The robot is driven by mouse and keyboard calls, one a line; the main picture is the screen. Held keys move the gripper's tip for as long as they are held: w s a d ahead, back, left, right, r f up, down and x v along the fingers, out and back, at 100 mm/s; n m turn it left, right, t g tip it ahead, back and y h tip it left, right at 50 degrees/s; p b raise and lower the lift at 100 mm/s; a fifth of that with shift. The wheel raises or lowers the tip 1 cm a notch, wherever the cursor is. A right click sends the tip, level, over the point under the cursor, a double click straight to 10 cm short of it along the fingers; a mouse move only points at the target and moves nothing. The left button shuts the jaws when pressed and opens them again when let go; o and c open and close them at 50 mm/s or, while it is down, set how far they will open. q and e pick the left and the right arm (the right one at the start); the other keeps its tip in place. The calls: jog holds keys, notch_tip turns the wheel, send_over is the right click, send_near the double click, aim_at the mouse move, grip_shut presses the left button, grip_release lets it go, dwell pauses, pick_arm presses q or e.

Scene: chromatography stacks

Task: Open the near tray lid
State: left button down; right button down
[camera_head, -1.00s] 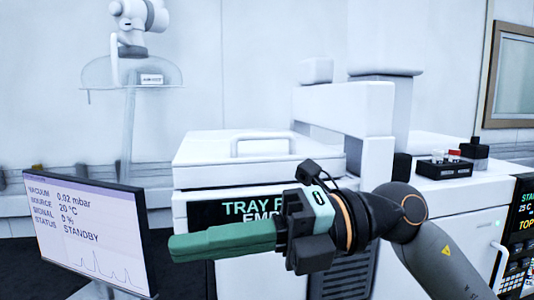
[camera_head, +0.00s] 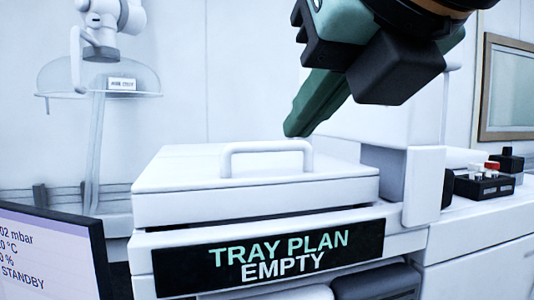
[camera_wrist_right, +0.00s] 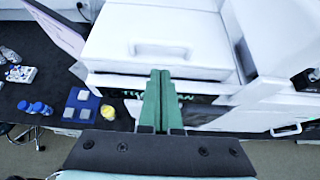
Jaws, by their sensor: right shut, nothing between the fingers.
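The near tray lid (camera_head: 190,170) is a flat white lid with a raised bar handle (camera_head: 265,147) along its top. It lies closed on the white unit whose front reads "TRAY PLAN EMPTY" (camera_head: 270,255). The lid (camera_wrist_right: 120,45) and its handle (camera_wrist_right: 160,49) also show in the right wrist view. My right gripper (camera_head: 297,130), with green fingers, is shut and empty. In the head view its tips point down, just above the handle's right end; I cannot tell whether they touch. In the right wrist view the gripper's tips (camera_wrist_right: 160,72) appear just below the handle. My left gripper is out of view.
A monitor (camera_head: 50,255) stands at the lower left. A small black rack (camera_head: 484,184) with coloured caps sits on the right counter. A white upright (camera_head: 424,180) stands right of the lid. Blue-lidded jars (camera_wrist_right: 35,107) lie on a dark bench.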

jog(key=w, duration=0.1)
jog(key=p, duration=0.1)
send_near(265, 172)
jog(key=x, duration=0.3)
jog(key=shift+w+f, duration=0.1)
jog(key=shift+w, duration=0.1)
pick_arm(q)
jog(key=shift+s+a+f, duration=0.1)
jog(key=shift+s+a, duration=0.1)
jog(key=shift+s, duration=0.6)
pick_arm(e)
jog(key=shift+x, duration=0.85)
jog(key=shift+a, duration=0.1)
